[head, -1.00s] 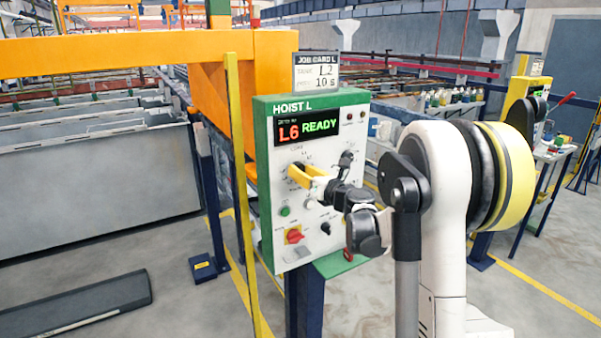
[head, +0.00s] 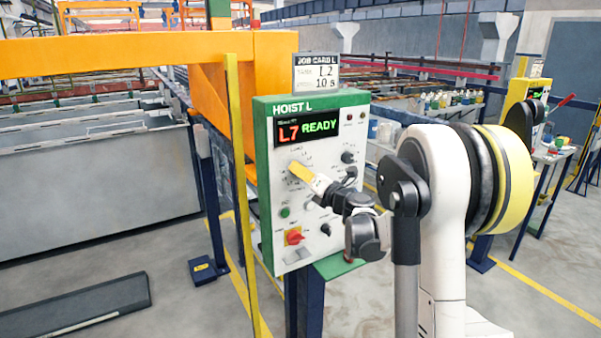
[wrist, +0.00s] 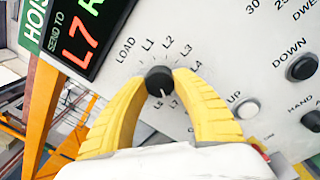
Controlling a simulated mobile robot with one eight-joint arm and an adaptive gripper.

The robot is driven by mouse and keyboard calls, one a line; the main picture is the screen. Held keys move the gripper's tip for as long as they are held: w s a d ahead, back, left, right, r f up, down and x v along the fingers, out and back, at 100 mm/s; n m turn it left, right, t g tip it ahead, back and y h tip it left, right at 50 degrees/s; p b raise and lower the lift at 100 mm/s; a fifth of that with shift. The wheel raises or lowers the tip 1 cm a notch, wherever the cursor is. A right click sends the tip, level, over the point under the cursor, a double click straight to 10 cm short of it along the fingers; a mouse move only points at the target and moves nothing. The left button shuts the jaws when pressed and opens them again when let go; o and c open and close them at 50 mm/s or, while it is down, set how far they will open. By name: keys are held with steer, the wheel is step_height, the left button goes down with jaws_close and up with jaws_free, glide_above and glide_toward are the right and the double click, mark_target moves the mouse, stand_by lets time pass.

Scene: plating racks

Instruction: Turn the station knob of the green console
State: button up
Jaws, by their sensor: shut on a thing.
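The green-edged console (head: 262,180), labelled HOIST L, has a white face and a display (head: 308,130) reading "L7 READY" under "SEND TO". The black round station knob (wrist: 159,79) is inside a ring of labels from LOAD through L1, L2 and on. Its white pointer mark points down in the wrist view, near the L6 and L7 labels. My gripper (head: 298,170) has yellow fingers, shut on the knob from both sides, as the wrist view (wrist: 160,76) shows. In the head view the fingers hide the knob.
A job card (head: 316,73) on top of the console reads L2 and 10 s. Other controls sit close by: a green button (head: 285,212), a red switch (head: 294,237), and the UP (wrist: 247,108) and DOWN (wrist: 302,67) buttons. A yellow post (head: 240,180) stands left of the console.

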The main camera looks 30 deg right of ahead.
steer(key=o, duration=1.2)
steer(key=shift+o, duration=0.2)
steer(key=s+d, duration=0.1)
steer(key=s, duration=1.1)
steer(key=shift+f, duration=0.25)
